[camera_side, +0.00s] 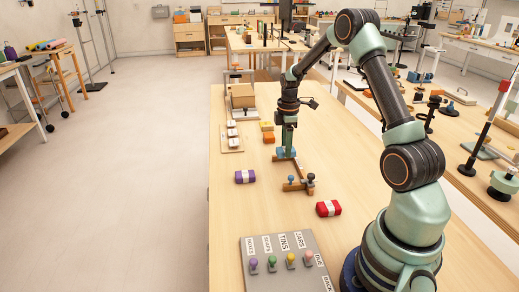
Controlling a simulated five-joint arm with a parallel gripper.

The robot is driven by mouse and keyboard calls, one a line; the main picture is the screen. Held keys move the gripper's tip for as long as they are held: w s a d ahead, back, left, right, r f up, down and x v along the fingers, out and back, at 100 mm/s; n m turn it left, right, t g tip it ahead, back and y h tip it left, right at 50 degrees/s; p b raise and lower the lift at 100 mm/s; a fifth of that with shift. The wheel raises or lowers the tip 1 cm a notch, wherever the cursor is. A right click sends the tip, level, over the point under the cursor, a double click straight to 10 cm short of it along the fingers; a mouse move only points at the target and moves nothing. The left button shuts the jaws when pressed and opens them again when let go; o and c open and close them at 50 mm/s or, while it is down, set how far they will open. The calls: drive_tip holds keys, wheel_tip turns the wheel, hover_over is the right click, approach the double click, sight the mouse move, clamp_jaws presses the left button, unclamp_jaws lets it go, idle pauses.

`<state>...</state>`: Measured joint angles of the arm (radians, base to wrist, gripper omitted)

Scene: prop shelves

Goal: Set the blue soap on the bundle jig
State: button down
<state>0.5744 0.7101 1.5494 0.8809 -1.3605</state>
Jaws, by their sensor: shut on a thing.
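The blue soap (287,154) is small in the side view, directly below my gripper (286,147). My gripper points down and is shut on the soap, with the fingertips at its top. The soap is at the far end of this piece. I cannot tell whether the soap touches the wood or hangs just above it. The gripper hides part of the soap.
A grey labelled panel with coloured knobs (285,242) is in front.

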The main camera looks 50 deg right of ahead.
sight(285, 167)
drive_tip(key=shift+f, duration=2)
drive_tip(key=shift+f, duration=0.45)
drive_tip(key=shift+c, duration=1)
unclamp_jaws()
drive_tip(key=shift+r, duration=0.1)
drive_tip(key=shift+w+d+r, duration=0.15)
drive_tip(key=shift+w+r, duration=0.05)
drive_tip(key=shift+r, duration=0.85)
drive_tip(key=shift+s+r, duration=0.2)
drive_tip(key=shift+r, duration=1.7)
drive_tip(key=shift+a, duration=0.2)
